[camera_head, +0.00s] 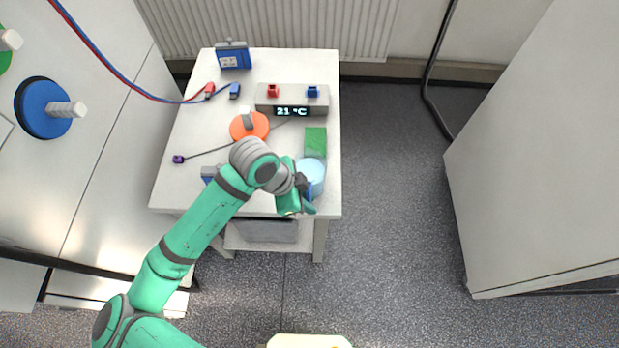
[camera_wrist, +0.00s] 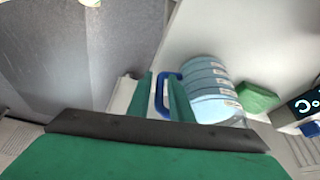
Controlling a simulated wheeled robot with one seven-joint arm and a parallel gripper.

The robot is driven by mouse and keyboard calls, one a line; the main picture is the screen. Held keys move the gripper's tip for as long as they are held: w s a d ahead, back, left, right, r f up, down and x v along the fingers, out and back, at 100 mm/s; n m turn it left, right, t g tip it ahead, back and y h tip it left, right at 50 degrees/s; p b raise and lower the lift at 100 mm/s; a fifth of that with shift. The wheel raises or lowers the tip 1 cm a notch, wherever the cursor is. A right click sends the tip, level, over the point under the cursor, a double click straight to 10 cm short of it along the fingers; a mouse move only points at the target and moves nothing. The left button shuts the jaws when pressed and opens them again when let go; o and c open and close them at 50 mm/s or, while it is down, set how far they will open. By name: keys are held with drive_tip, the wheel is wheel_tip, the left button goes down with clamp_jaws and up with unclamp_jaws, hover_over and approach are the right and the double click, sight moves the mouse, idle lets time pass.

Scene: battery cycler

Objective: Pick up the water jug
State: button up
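The water jug is a ribbed, light-blue, see-through container with a blue handle. In the head view the jug (camera_head: 313,170) stands near the table's right front corner, partly hidden by my gripper (camera_head: 303,200). In the wrist view the jug (camera_wrist: 210,82) is just right of my gripper (camera_wrist: 160,92). The two green fingers are apart. The blue handle (camera_wrist: 160,88) shows between them, with the right finger overlapping the handle's opening. I cannot tell whether either finger touches the handle.
A green block (camera_head: 315,140) is right behind the jug. A grey unit reading 21 °C (camera_head: 291,98), an orange round object (camera_head: 249,126) and a blue box (camera_head: 233,57) share the white table (camera_head: 185,150). The floor (camera_head: 400,200) to the right is clear.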

drive_tip(key=shift+d+f, duration=0.2)
drive_tip(key=shift+f, duration=0.3)
clamp_jaws()
idle(1.1)
